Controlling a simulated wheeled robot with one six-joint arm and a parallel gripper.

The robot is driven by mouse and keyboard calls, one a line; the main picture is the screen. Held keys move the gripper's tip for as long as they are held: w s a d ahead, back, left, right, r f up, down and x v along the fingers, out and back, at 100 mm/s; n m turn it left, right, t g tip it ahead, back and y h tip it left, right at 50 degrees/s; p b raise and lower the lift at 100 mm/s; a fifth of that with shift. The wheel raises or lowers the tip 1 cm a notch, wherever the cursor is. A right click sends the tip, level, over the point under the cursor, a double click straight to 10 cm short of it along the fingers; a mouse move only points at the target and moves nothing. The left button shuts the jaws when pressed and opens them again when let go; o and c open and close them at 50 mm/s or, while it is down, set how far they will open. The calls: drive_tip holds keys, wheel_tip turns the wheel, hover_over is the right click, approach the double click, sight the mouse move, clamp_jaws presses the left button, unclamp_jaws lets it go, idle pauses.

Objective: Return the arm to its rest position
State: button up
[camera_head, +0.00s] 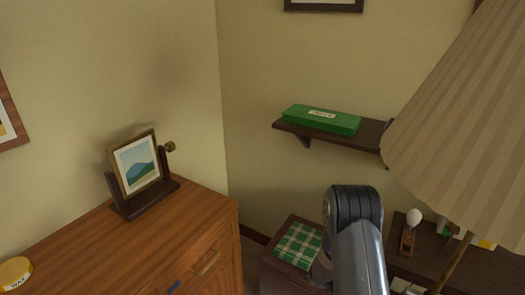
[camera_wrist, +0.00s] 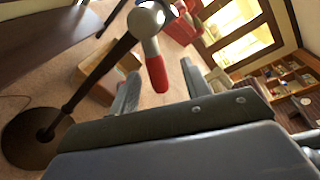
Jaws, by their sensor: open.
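My arm (camera_head: 357,235) rises from the bottom edge of the head view, right of centre, with its dark rounded joint uppermost. The gripper itself does not show there. In the wrist view my gripper (camera_wrist: 162,70) has its two grey fingers spread apart. A grey and red rod-like object (camera_wrist: 151,45) appears in line with the gap between them. I see no contact between it and the fingers, and its distance is unclear.
A pleated lampshade (camera_head: 465,120) hangs close on the right. A shelf (camera_head: 366,135) holds a green box (camera_head: 321,119). A wooden cabinet (camera_head: 85,255) bears a framed picture (camera_head: 139,165). A dark pole (camera_wrist: 95,78) on a round base (camera_wrist: 36,136) stands left in the wrist view.

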drive_tip(key=x, duration=0.3)
drive_tip(key=shift+s+d, duration=0.25)
drive_tip(key=shift+d, duration=0.05)
drive_tip(key=shift+w+a+f+m+b, duration=0.1)
drive_tip(key=shift+w+f+m+b, duration=0.2)
drive_tip(key=shift+f+b, duration=0.3)
drive_tip(key=shift+w+f+m+b, duration=0.1)
drive_tip(key=shift+f+m+b, duration=0.05)
drive_tip(key=shift+m+b, duration=0.5)
drive_tip(key=shift+w+m+t+h+b, duration=0.1)
drive_tip(key=shift+m+t+h+b, duration=0.2)
drive_tip(key=shift+m+h, duration=0.1)
